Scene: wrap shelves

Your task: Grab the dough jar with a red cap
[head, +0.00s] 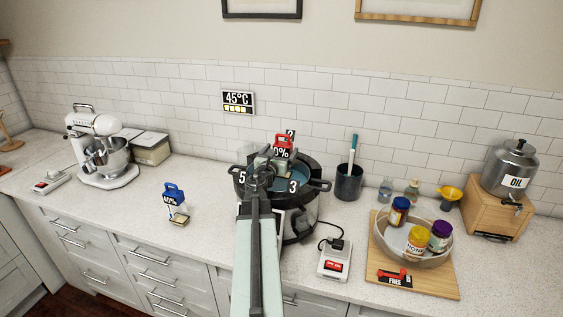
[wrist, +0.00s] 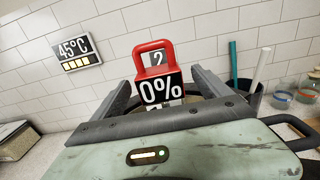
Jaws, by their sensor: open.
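No jar with a red cap is clearly visible. In the head view, a jar with a blue cap (head: 399,211), a jar with a yellow cap and red-lettered label (head: 416,240) and a jar with a purple cap (head: 440,236) sit in a shallow bowl (head: 389,245) at right. My gripper (head: 265,167) is over the dark round pot, well left of the jars. In the wrist view my gripper (wrist: 165,88) is open. A red-handled block marked 0% (wrist: 160,85) shows between its fingers; I cannot tell whether they touch it.
The dark pot (head: 302,232) stands under my arm. A wooden board (head: 440,285) holds the bowl and a red item marked FREE (head: 394,278). A dark cup (head: 349,184) and an oil dispenser (head: 512,170) stand behind. A mixer (head: 103,150) stands left; the counter between is mostly clear.

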